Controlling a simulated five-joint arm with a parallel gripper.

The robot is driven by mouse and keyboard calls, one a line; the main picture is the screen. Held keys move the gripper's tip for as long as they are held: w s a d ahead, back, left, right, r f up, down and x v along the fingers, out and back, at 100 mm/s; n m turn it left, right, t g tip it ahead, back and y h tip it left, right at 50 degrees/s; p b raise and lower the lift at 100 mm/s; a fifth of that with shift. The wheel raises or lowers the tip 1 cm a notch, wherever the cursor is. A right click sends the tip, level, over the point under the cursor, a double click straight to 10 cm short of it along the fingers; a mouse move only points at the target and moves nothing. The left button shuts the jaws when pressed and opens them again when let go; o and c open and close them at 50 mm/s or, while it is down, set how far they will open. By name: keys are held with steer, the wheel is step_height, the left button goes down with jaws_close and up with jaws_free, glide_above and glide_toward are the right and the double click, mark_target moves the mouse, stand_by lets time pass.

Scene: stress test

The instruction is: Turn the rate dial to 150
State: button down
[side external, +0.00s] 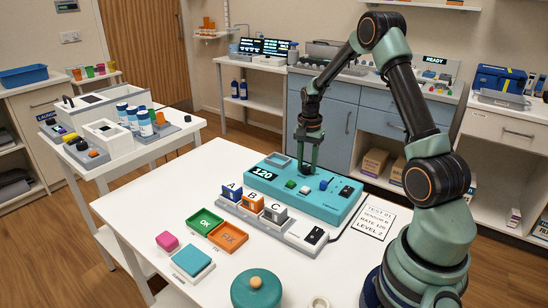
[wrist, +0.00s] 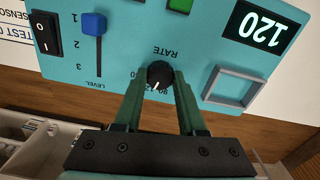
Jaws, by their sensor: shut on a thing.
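The teal device (side external: 335,205) lies on the white table, and its display (wrist: 262,24) reads 120. The black rate dial (wrist: 160,74) carries a white pointer mark, which points down and slightly left in the wrist view, toward printed numbers partly hidden by my fingers. My gripper (wrist: 162,82) is shut on the dial, one finger on each side.
Close to the dial are a blue level slider (wrist: 94,24), a black rocker switch (wrist: 46,33), a green button (wrist: 181,4) and a raised grey square frame (wrist: 233,86). Open space surrounds the gripper above.

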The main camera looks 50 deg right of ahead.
mark_target(306, 167)
steer(key=m, duration=0.5)
steer(key=shift+r+m, duration=0.1)
steer(key=shift+m, duration=0.2)
steer(key=m, duration=0.4)
steer(key=shift+m, duration=0.4)
steer(key=shift+c, duration=2.4)
jaws_free()
step_height(306, 167, up, 12)
steer(key=shift+a+r, duration=0.1)
